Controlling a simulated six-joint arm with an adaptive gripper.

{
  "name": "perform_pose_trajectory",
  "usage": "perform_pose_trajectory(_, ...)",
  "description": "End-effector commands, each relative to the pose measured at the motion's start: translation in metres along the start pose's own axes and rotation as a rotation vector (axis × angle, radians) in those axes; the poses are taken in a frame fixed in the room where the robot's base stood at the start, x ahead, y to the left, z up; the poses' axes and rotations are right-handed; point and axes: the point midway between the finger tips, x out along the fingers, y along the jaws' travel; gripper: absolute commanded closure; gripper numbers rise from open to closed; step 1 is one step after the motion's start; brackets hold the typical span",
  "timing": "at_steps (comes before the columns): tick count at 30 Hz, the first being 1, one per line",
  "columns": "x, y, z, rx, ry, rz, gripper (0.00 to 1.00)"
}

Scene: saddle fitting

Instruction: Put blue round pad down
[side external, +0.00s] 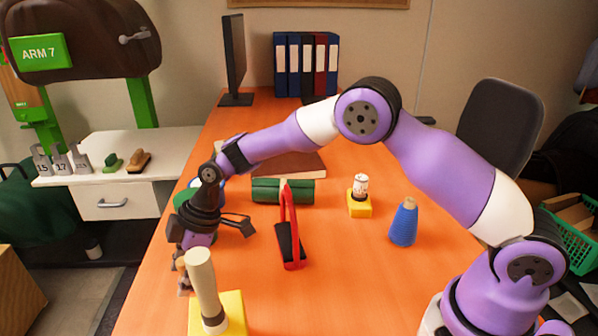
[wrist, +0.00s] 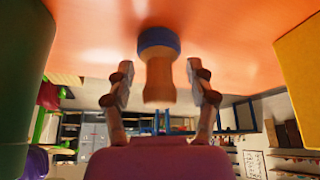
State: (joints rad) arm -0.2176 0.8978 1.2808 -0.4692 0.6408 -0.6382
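The blue round pad (wrist: 158,38) shows in the wrist view as a blue disc with a wooden handle (wrist: 158,82). Its blue end is against the orange table surface, which fills the top of that view. My gripper (wrist: 159,72) is open, with one finger on each side of the handle. A gap shows between the handle and each finger. In the side view my gripper (side external: 182,274) is low at the left edge of the table, and I cannot make out the pad there.
A yellow block with a wooden post (side external: 203,285) stands close in front of my gripper. The table's front middle is clear.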

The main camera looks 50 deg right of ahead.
Motion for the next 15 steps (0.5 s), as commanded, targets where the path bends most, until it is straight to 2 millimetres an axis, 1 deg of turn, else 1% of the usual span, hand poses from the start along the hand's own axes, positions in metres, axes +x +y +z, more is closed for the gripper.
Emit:
perform_pose_trajectory(8, -0.004, 0.0, -0.002, 0.0, 0.001, 0.001, 0.36)
perform_pose_trajectory(11, -0.016, 0.001, -0.002, 0.001, 0.003, 0.004, 0.36)
perform_pose_trajectory(15, -0.047, 0.001, -0.002, 0.002, 0.003, 0.005, 0.36)
